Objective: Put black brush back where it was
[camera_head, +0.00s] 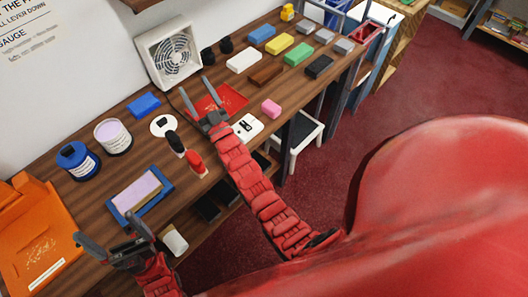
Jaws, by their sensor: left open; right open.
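What looks like the black brush (175,142) stands on the wooden counter, left of my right arm. It is close beside a similar red one (196,162) and a white disc (163,126). I cannot tell whether it touches the disc. My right gripper (199,95) is open and empty, over or beside a red sheet (232,97), farther along the counter than the black brush. My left gripper (112,231) is open and empty near the counter's front edge, close to a blue tray with a lilac pad (139,191).
A blue tin (78,161) and a white tin (113,136) stand behind the tray. An orange case (38,240) lies at the left. A white fan (168,54) stands against the wall. Several coloured blocks, including a black one (318,67), lie toward the far end.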

